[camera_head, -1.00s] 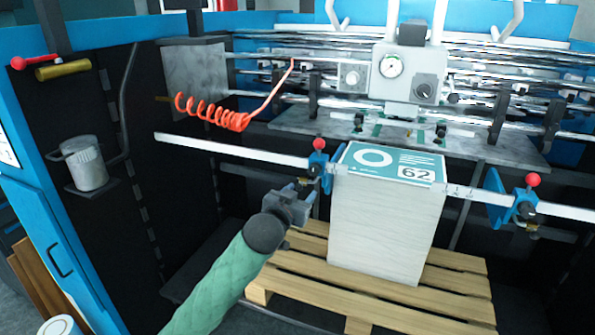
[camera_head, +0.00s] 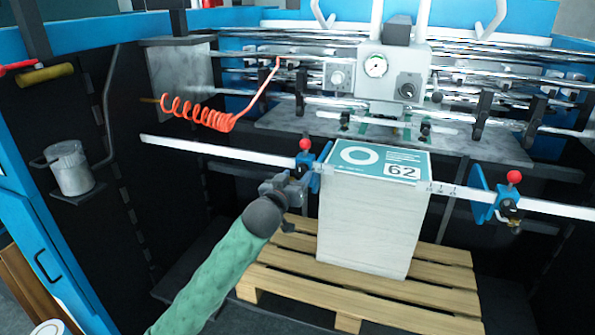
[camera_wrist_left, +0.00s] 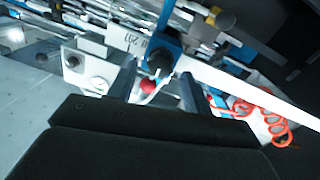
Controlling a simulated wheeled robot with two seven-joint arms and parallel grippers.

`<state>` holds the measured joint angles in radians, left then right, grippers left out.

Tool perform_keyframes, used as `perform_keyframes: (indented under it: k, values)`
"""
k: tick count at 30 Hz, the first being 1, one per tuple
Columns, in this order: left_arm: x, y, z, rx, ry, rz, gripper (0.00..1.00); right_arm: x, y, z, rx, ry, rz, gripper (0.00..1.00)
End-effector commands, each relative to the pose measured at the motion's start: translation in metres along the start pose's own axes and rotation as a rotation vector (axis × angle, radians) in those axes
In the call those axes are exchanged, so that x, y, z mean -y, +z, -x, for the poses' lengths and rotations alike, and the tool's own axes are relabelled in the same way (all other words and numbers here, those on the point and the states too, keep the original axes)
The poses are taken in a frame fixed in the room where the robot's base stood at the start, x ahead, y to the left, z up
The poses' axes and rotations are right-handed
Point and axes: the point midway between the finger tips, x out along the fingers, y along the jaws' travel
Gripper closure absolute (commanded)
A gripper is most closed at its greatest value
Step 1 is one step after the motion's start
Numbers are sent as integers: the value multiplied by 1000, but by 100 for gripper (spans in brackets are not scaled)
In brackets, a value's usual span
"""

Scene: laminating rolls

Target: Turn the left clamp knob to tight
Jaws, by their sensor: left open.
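The left clamp (camera_head: 325,165) is a blue bracket with a red ball on top, on the white rail at the left edge of the paper stack (camera_head: 372,225). My left gripper (camera_head: 303,186) is open just in front of this clamp and hides its lower part in the head view. In the left wrist view, the two dark fingers of my left gripper (camera_wrist_left: 157,88) stand apart. A dark round knob (camera_wrist_left: 158,61) and the red ball (camera_wrist_left: 147,86) show between them. I cannot tell whether the fingers touch the knob. My right gripper is not in view.
The right clamp (camera_head: 485,198) sits on the same white rail (camera_head: 225,151). The stack stands on a wooden pallet (camera_head: 285,275). An orange coiled hose (camera_head: 205,112) hangs above the rail at left. A metal cup (camera_head: 70,168) sits on the left wall.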

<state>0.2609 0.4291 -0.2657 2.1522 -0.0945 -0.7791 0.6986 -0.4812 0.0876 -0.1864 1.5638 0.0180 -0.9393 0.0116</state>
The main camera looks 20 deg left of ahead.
Motion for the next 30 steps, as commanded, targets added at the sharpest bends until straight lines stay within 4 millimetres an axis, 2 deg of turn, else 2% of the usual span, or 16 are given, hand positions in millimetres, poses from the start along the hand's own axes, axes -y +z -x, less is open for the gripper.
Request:
perform_keyframes:
  k: [6,16,17,23,30]
  values:
    - [0,0,-17,1,0,-1,50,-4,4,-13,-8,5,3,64]
    - [0,1,-20,1,0,-1,50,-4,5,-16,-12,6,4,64]
    - [0,1,-20,1,0,-1,54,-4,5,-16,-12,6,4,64]
    - [0,1,-19,1,0,-1,93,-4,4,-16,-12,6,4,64]
    - [0,0,-19,1,0,-13,95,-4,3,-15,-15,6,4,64]
